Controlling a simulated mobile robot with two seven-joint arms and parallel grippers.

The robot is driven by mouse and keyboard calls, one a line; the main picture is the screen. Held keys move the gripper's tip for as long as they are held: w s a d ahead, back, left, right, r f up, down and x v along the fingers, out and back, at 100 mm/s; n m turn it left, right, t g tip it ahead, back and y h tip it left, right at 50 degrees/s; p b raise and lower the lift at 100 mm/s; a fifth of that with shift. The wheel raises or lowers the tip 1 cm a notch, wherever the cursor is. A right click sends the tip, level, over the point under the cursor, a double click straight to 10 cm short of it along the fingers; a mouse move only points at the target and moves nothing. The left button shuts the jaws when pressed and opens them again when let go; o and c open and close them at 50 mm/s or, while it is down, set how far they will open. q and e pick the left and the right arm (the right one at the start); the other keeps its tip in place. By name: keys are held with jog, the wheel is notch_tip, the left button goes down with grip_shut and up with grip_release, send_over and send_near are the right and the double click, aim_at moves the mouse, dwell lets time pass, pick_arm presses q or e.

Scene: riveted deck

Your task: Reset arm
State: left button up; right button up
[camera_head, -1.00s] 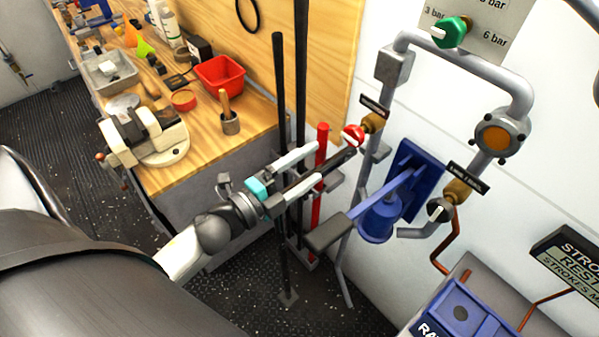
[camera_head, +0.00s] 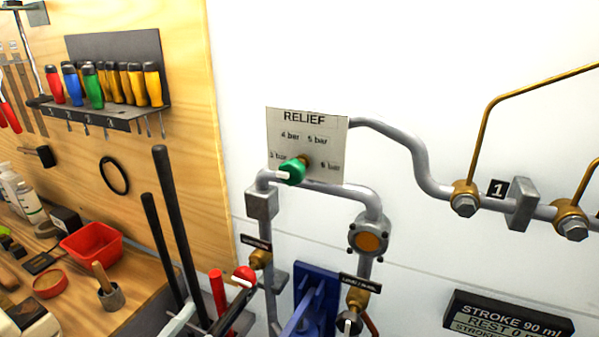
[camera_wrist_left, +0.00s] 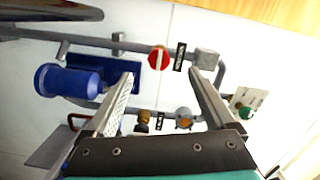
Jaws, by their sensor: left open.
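My left gripper (camera_head: 220,296) shows only in part at the bottom edge of the head view, near the red valve knob (camera_head: 245,273) on the wall piping. In the left wrist view my left gripper (camera_wrist_left: 160,76) is open, with both fingers spread and nothing between them. The red knob (camera_wrist_left: 158,58) with a white stripe appears between the fingertips, beyond them; I cannot tell how far. The blue pump body (camera_wrist_left: 70,80) lies left of the fingers. My right gripper is in neither view.
The green relief knob (camera_head: 292,170) sits on the RELIEF plate (camera_head: 307,122). Grey pipes run along the white wall. Dark upright rods (camera_head: 174,222) and a red rod (camera_head: 217,290) stand near my left gripper. A wooden bench with a red bin (camera_head: 92,246) is at left.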

pick_arm(q)
jog(key=s+a+f+n+g+y, duration=0.25)
jog(key=f+n+g+y, duration=0.35)
jog(key=n, duration=0.6)
jog(key=s+d+f+n+g+h, duration=0.1)
jog(key=s+d+n+g, duration=0.1)
jog(key=s+d+g, duration=0.3)
jog(key=s+d+f+n+g+h, duration=0.1)
jog(key=s+d+n+g, duration=0.15)
jog(key=s, duration=0.55)
notch_tip(320, 180, down, 30)
jog(key=s+g+b, duration=0.2)
jog(key=b, duration=0.5)
jog(key=s+a+f+b, duration=0.1)
jog(key=s+f+b, duration=0.2)
jog(key=s+f, duration=0.4)
jog(key=s+a+f+b, duration=0.2)
jog(key=s+f+b, duration=0.2)
jog(key=s+f, duration=0.4)
notch_tip(320, 180, down, 5)
jog(key=shift+f+m+g+y, duration=0.2)
jog(key=shift+m+g+y, duration=0.1)
jog(key=shift+m+g, duration=0.05)
